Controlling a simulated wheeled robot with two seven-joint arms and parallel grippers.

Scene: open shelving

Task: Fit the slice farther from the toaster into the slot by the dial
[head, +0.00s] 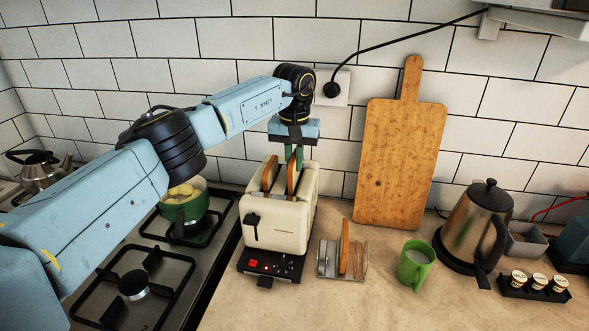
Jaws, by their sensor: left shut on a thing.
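The cream toaster (279,225) stands on the counter with two slots on top and a dark control panel (272,264) at its front base. A brown bread slice (270,174) stands in the left slot. My left gripper (294,155) points down over the right slot. It is shut on a second brown slice (292,180), which is upright with its lower part hidden in or behind the slot rim. A wire toast rack (327,260) right of the toaster holds another upright slice (344,248). The dial is too small to make out clearly. My right gripper is out of view.
A green mug (415,264), a kettle (474,230) and a tray of small cups (535,287) stand to the right. A wooden board (400,160) leans on the tiled wall. A green pot (185,209) sits on the stove at left, under my arm.

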